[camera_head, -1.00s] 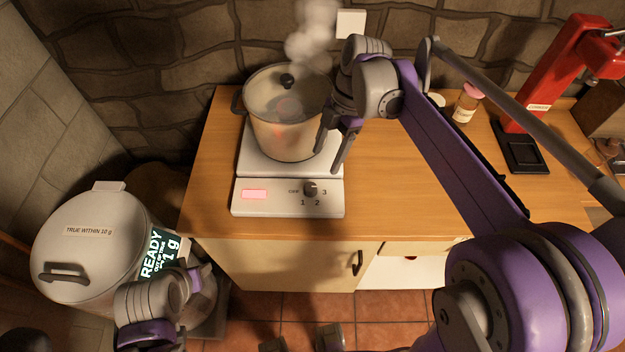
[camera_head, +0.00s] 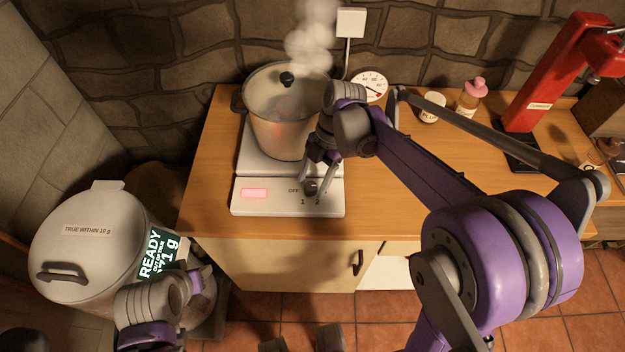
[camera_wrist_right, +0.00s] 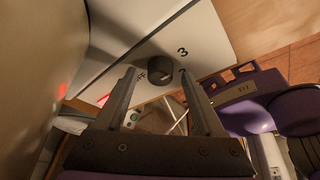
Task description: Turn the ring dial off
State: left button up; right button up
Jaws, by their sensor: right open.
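The ring dial (camera_head: 310,187) is a small dark round knob on the front panel of a white hotplate (camera_head: 270,206), with OFF, 1 and 2 printed around it. My right gripper (camera_head: 316,177) is open, its fingers pointing down just over the dial and partly covering it. In the right wrist view the dial (camera_wrist_right: 160,70) shows between the two fingertips, with a 3 beside it. I cannot tell whether the fingers touch it or where it points. My left gripper (camera_head: 190,285) is low at the left, its fingers unclear.
A steaming lidded pot (camera_head: 282,135) stands on the hotplate, close to the right gripper. A gauge (camera_head: 372,86), a white jar (camera_head: 432,106), a pink-capped bottle (camera_head: 470,98) and a red press (camera_head: 560,70) stand behind. The middle of the wooden counter (camera_head: 400,205) is clear.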

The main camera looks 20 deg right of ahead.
grip_shut()
dwell(0.4)
